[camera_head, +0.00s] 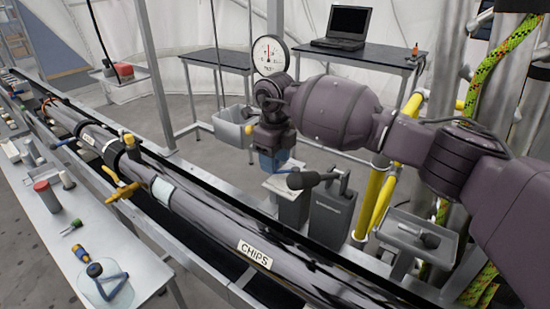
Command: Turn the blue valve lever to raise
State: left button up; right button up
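My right arm reaches in from the right, and my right gripper (276,162) points down over the far side of the long dark pipe. A bluish part shows at its lower end; I cannot tell whether this is its fingers or a blue lever between them. Whether the fingers are open or shut is unclear. A yellow lever (121,191) sits on the dark pipe (215,216) at left. My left gripper is not in view.
A round dial gauge (270,54) stands behind my wrist. A grey bin (233,126) is left of the gripper. Yellow pipes (371,201) stand to its right. A laptop (343,28) rests on a back table. A bench (92,236) with tools runs along the left.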

jog(key=shift+r, duration=0.1)
jog(key=shift+r+b, duration=0.35)
jog(key=shift+r, duration=3.3)
